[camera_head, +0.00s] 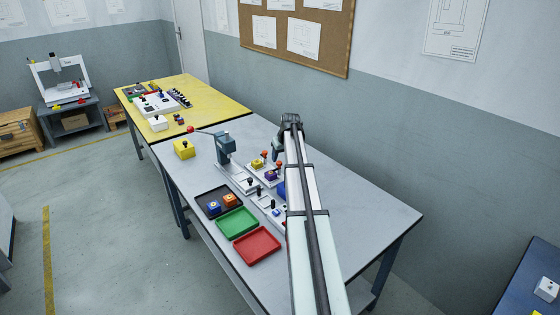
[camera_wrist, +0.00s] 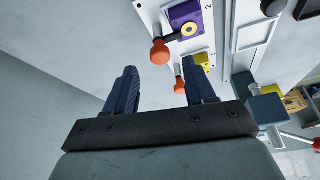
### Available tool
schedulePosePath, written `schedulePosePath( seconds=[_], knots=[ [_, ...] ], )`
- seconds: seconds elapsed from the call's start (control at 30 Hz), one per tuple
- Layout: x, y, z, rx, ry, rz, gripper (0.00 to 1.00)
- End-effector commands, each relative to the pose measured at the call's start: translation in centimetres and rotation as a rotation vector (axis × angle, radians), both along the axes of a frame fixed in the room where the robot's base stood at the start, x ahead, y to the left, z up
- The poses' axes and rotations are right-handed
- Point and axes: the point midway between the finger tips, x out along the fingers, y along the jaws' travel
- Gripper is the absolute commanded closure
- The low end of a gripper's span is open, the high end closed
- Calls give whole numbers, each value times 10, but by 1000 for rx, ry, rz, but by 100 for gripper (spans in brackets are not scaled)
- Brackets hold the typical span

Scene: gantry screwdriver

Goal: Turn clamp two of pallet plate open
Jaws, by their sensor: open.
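The pallet plate (camera_head: 253,178) is a light plate on the grey table. It carries a yellow block (camera_head: 257,163) and a purple block (camera_head: 271,175), with orange-knobbed clamps. In the wrist view, one orange clamp knob (camera_wrist: 160,51) is beside the purple block (camera_wrist: 182,14), which has a yellow ring. A second orange clamp knob (camera_wrist: 179,84) shows near the yellow block (camera_wrist: 203,61), partly behind my right finger. In the head view my arm hides part of the area.
A press with a red-knobbed lever (camera_head: 226,148) stands left of the plate. A black tray (camera_head: 208,193) with blue and orange parts, a green tray (camera_head: 238,221) and a red tray (camera_head: 257,246) lie nearer. The table's right side is clear.

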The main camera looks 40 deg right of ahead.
Motion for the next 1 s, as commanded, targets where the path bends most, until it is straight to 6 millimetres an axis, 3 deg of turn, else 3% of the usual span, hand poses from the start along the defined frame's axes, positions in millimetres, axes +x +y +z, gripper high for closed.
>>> schedulePosePath(
  seconds=[0.23,0.67,1.0],
  knots=[
    [11,-2,-25,0,0,0,46],
    [13,-2,-31,0,0,0,46],
    [13,-2,-31,0,0,0,77]
  ],
)
